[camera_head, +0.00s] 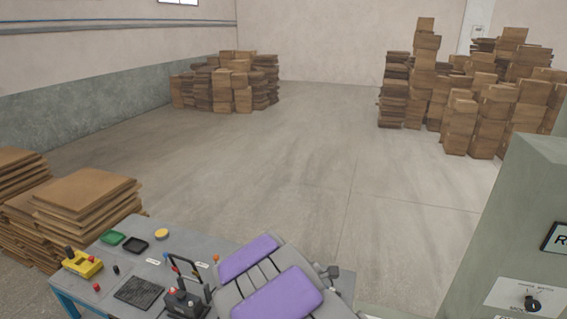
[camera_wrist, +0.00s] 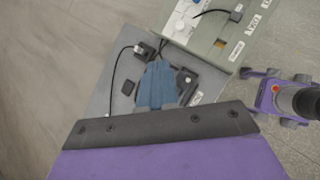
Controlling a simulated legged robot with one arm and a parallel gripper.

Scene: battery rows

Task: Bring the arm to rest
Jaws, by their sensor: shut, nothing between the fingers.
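My arm shows in the head view as grey and purple panels at the bottom centre, folded low over the workbench (camera_head: 205,246). My gripper (camera_wrist: 160,68) shows in the wrist view as blue-grey fingers pointing up the picture, above a dark edge and a purple panel of mine. Its fingers are together and nothing is seen between them. It hangs over a black device on the bench, partly hiding it; I cannot tell the gap. I cannot make out the fingers in the head view.
The bench holds a yellow control box (camera_head: 83,264), a green tray (camera_head: 113,237), a black tray (camera_head: 136,245) and a black keypad (camera_head: 139,291). A grey-green cabinet (camera_head: 520,220) stands at right. Stacked cardboard (camera_head: 85,193) lies at left; box piles stand farther back. The middle floor is clear.

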